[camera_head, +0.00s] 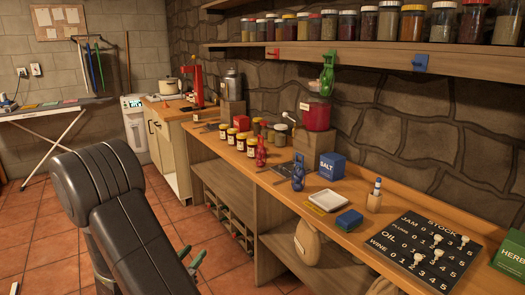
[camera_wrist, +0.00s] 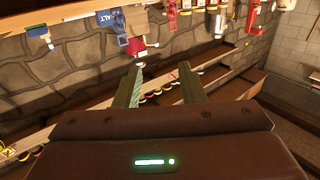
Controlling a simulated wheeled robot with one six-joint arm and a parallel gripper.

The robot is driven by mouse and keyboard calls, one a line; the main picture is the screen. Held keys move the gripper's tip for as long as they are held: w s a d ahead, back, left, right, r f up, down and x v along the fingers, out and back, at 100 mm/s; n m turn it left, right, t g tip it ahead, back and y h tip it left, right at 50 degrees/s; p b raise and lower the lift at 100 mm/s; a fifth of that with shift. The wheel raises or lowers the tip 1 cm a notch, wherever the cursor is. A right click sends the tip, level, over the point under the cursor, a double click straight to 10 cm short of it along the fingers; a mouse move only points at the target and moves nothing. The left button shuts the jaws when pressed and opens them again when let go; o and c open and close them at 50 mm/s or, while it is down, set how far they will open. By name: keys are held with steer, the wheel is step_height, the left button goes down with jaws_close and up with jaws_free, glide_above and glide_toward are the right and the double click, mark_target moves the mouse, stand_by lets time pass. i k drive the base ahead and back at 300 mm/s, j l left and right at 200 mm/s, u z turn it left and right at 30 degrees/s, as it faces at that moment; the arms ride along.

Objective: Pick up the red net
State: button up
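The red net (camera_head: 261,152) looks like a small red bundle standing on the wooden counter (camera_head: 345,235), left of a similar blue bundle (camera_head: 298,177). A red shape (camera_wrist: 172,16) near the top of the wrist view may be the same net, but I cannot be sure. My gripper (camera_wrist: 160,76) is open, with its two fingers wide apart and nothing held between them. It is clear of the counter items and apart from the red net.
Jars (camera_head: 245,143) stand behind the red net; the blue salt box (camera_head: 332,166) and a red dispenser (camera_head: 318,115) stand to its right. A shelf (camera_head: 350,52) overhangs the counter, with a green bundle (camera_head: 328,70) hanging below. Floor (camera_head: 40,225) is open at left.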

mark_target(261, 152)
steer(key=i+z, duration=0.15)
steer(key=i, duration=0.3)
steer(key=i+j+z, duration=0.15)
steer(key=i, duration=0.25)
steer(key=i+j+z, duration=0.15)
steer(key=i, duration=0.3)
steer(key=i+j+z, duration=0.15)
steer(key=i+j, duration=0.15)
steer(key=i, duration=0.1)
